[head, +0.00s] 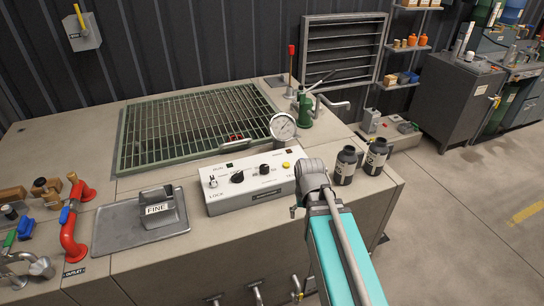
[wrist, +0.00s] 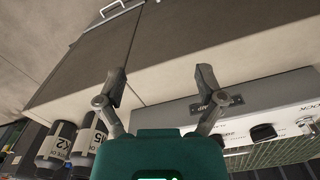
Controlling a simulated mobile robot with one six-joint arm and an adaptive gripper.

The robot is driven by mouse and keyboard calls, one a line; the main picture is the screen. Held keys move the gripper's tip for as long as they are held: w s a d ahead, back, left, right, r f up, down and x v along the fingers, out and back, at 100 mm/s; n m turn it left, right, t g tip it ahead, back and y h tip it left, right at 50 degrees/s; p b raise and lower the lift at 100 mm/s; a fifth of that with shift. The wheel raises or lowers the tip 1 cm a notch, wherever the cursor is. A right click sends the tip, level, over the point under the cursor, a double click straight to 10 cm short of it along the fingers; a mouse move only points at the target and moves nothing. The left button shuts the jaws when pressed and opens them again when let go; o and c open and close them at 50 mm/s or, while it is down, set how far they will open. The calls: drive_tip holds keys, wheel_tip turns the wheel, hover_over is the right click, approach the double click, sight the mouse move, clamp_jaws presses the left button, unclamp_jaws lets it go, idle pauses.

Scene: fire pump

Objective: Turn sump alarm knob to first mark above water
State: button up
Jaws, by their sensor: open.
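A pale control box (head: 252,186) stands on the bench's front edge. On its top are a left black knob (head: 237,177), a right black knob (head: 264,170), a metal switch (head: 212,182) by the word LOCK and a yellow button (head: 286,165). The small print and dial marks are too small to read. In the wrist view the box shows upside down at the right, with a black knob (wrist: 263,132). My gripper (wrist: 162,82) is open and empty, beyond the box's yellow-button end and apart from the knobs. In the head view my arm mostly hides it.
Two dark bottles (head: 346,165) (head: 376,158) stand right of my gripper. A round gauge (head: 283,127) and green pump (head: 304,108) are behind the box. A green grating (head: 190,125) covers the sump. A metal plate with a FINE block (head: 160,209) lies left.

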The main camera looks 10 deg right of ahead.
drive_tip(key=w+a+r+m+p, duration=0.3)
drive_tip(key=w+r, duration=0.1)
drive_tip(key=w, duration=0.5)
drive_tip(key=w+a+r+m+p, duration=0.3)
drive_tip(key=w+p, duration=0.1)
drive_tip(key=w, duration=0.5)
wheel_tip(320, 180, up, 4)
drive_tip(key=m+p, duration=0.3)
drive_tip(key=m, duration=0.2)
hover_over(265, 166)
drive_tip(key=shift+f, duration=0.1)
drive_tip(key=shift+f, duration=0.25)
wheel_tip(265, 166, down, 13)
drive_tip(key=b, duration=1.3)
drive_tip(key=shift+f+b, duration=0.15)
drive_tip(key=shift+b, duration=0.15)
drive_tip(key=c, duration=1.1)
